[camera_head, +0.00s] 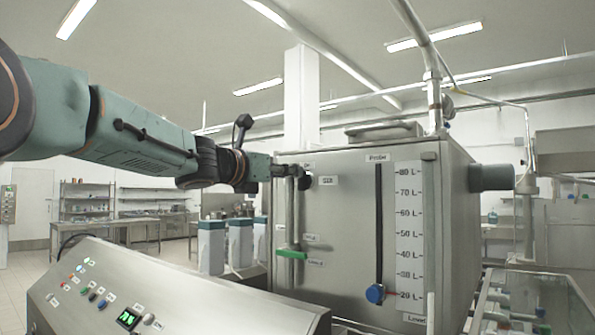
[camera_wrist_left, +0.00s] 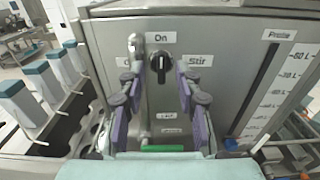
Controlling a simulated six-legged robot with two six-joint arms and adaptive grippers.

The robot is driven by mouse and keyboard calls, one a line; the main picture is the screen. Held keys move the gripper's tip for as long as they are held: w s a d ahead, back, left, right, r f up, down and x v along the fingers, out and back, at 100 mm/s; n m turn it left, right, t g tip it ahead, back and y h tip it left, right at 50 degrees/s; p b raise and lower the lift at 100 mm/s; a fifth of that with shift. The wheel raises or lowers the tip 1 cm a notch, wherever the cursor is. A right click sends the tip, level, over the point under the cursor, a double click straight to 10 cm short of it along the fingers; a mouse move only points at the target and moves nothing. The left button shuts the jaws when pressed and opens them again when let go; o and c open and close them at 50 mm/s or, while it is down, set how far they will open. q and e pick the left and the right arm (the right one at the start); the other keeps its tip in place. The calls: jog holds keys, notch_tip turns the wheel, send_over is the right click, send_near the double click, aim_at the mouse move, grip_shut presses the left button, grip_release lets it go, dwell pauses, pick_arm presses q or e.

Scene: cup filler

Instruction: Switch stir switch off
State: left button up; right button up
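The stir switch is a black rotary knob (camera_wrist_left: 161,64) on the steel tank's front panel, with an "On" label above it and a "Stir" label to its right. Its grip bar looks upright, toward "On". In the head view the knob (camera_head: 305,181) shows at the panel's upper left, partly behind my gripper. My left gripper (camera_wrist_left: 160,75) is open, its purple-padded fingers on either side of the knob in the wrist view. Contact with the knob cannot be told. In the head view my left gripper (camera_head: 290,171) reaches the panel from the left. My right gripper is not in view.
A probe slot with a blue knob (camera_head: 375,294) and a level scale (camera_head: 409,235) are to the right. A control console (camera_head: 150,295) stands in front, and several capped containers (camera_head: 240,243) stand left of the tank.

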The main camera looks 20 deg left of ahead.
aim_at(302, 181)
pick_arm(q)
jog(key=p+x, duration=0.1)
jog(key=x, duration=0.3)
jog(key=shift+w+p, duration=0.1)
jog(key=shift+p, duration=0.2)
jog(key=shift+d, duration=0.1)
jog(key=shift+d, duration=0.1)
jog(key=shift+c, duration=0.3)
jog(key=shift+c, duration=0.8)
grip_shut()
